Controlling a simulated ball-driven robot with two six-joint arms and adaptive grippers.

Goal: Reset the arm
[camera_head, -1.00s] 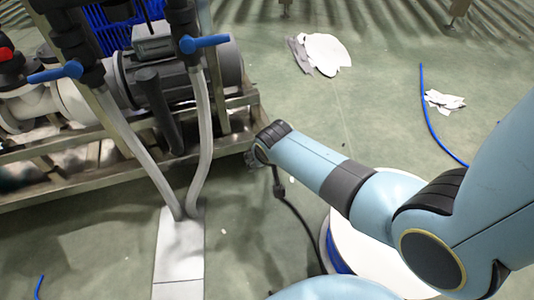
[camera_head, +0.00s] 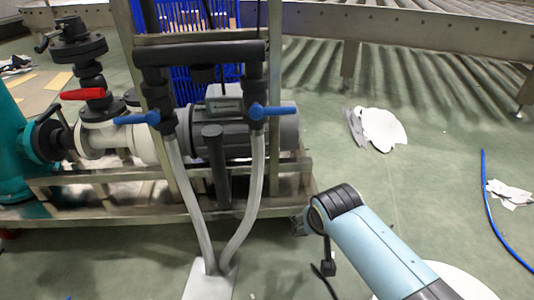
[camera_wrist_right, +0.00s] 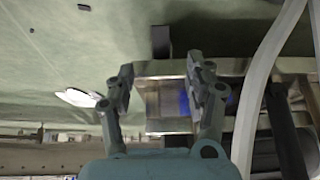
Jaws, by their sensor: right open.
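My right arm (camera_head: 383,252), light blue with dark joint bands, reaches in from the bottom right of the head view. Its wrist end overlaps the right end of the metal pump frame in the picture. In the right wrist view my right gripper (camera_wrist_right: 160,78) is open, its two grey fingers apart with nothing held between them. Beyond the fingers are part of a metal frame and a blue patch. In the head view the fingers are mostly hidden by the wrist. My left arm and gripper are not in view.
A pump (camera_head: 250,135) with blue valve handles (camera_head: 272,111) and a red handle (camera_head: 84,94) stands on the metal frame (camera_head: 100,210). White scraps (camera_head: 380,130) and a blue cable (camera_head: 492,205) lie on open green floor at right.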

